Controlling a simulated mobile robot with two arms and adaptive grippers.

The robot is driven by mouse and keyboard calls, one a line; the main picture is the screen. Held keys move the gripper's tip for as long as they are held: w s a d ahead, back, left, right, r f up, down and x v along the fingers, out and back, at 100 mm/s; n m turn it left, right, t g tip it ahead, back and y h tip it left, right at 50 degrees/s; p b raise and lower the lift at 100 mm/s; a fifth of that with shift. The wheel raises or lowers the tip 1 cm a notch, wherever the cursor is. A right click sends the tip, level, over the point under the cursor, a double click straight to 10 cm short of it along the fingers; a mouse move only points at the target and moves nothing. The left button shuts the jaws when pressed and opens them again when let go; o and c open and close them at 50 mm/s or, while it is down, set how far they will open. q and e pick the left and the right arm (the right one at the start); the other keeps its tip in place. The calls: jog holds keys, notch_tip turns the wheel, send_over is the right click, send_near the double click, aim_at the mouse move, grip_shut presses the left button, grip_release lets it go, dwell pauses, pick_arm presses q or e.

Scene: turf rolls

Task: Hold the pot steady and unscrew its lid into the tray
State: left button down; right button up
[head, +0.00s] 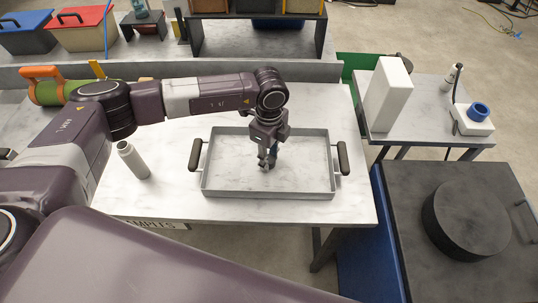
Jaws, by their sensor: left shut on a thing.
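A grey pot (133,160), narrow like a bottle, stands on the white table left of the tray. Its neck is uncovered and no gripper touches it. The shallow grey tray (222,190) has a dark handle at each end. My left gripper (267,162) points down over the middle of the tray. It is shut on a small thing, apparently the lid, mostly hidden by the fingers. I cannot tell whether that thing touches the tray floor. My right gripper is not in view.
A raised shelf (258,38) runs behind the table, with lidded bins at the left. A green roll (48,92) lies at the back left. A side table at the right bears a white block (388,94) and a blue ring (479,111). The table's front right is clear.

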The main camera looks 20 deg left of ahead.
pick_arm(q)
jog(key=shift+f, duration=0.2)
jog(key=c, duration=1.5)
grip_release()
jog(key=shift+r, duration=0.15)
